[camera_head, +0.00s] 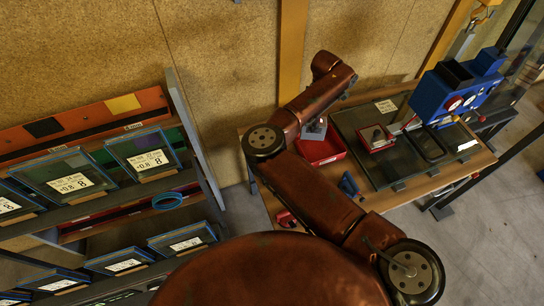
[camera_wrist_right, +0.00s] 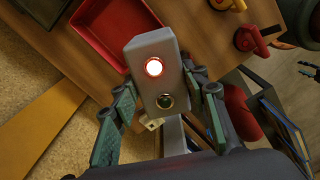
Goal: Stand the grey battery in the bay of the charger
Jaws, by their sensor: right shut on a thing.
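In the right wrist view a grey block (camera_wrist_right: 153,60), which I take to be the grey battery, has a glowing red light and a dark round spot on its face. It sits between the green-padded fingers of my right gripper (camera_wrist_right: 160,88), which is shut on it. The block looks tilted in the picture and lies over the wooden table beside a red tray. In the head view my brown right arm reaches across the table, and a small grey shape (camera_head: 315,130) shows at its end by the tray. I cannot tell for certain which thing is the charger. My left gripper is out of view.
The red tray (camera_head: 320,150) lies at the table's back left. A blue machine with gauges (camera_head: 455,95) stands at the right, by a dark glass panel (camera_head: 400,160) with a red clamp-like thing (camera_head: 376,138). A rack with framed panels (camera_head: 145,152) stands left.

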